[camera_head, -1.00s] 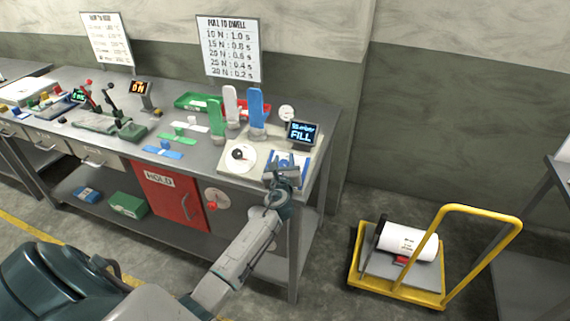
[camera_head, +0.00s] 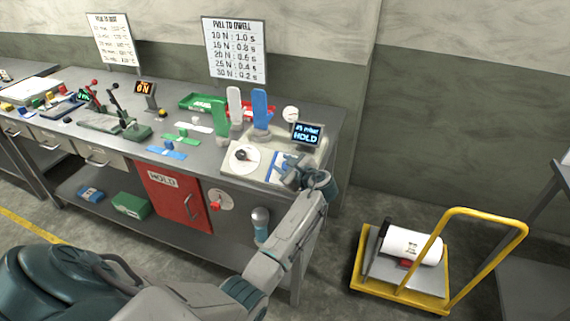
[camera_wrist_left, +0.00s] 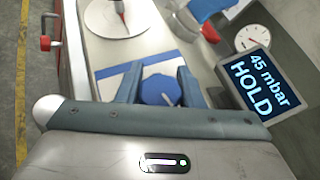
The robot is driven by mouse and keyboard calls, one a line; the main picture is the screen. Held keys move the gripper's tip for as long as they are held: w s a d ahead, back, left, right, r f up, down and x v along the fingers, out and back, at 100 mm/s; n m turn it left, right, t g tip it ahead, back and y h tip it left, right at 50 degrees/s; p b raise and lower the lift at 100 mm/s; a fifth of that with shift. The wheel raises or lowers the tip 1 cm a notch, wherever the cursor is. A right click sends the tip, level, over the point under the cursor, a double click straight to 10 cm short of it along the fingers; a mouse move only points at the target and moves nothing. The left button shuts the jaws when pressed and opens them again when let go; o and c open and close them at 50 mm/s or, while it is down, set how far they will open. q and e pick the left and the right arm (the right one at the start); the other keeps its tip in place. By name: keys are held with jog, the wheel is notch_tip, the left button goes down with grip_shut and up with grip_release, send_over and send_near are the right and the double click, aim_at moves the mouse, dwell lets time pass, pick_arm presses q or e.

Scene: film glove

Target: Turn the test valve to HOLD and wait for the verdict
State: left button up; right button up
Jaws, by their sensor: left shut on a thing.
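The test valve is a blue knob (camera_wrist_left: 160,90) on a blue-and-white plate (camera_wrist_left: 118,75) at the right end of the bench. My left gripper (camera_head: 292,176) is shut around the knob, with one finger on each side of it in the left wrist view (camera_wrist_left: 160,88). In the head view the gripper mostly hides the knob. The small display (camera_head: 306,134) behind it reads HOLD; in the left wrist view the display (camera_wrist_left: 256,85) reads 45 mbar HOLD. No verdict word shows on it. My right gripper is not in view.
A round gauge (camera_head: 291,113) stands behind the display. A white dial with a black knob (camera_head: 241,155) lies left of the valve. Upright blue (camera_head: 262,110) and white (camera_head: 235,105) glove shapes stand behind. A yellow cart (camera_head: 445,295) with a white roll is on the floor at right.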

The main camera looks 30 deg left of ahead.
pick_arm(q)
jog(key=shift+n+g, duration=0.6)
jog(key=o, duration=1)
jog(key=shift+c, duration=0.2)
jog(key=b+v, duration=0.3)
jog(key=v, duration=0.7)
jog(key=shift+s+d, duration=0.25)
jog(key=shift+d, duration=0.05)
jog(key=shift+r, duration=0.1)
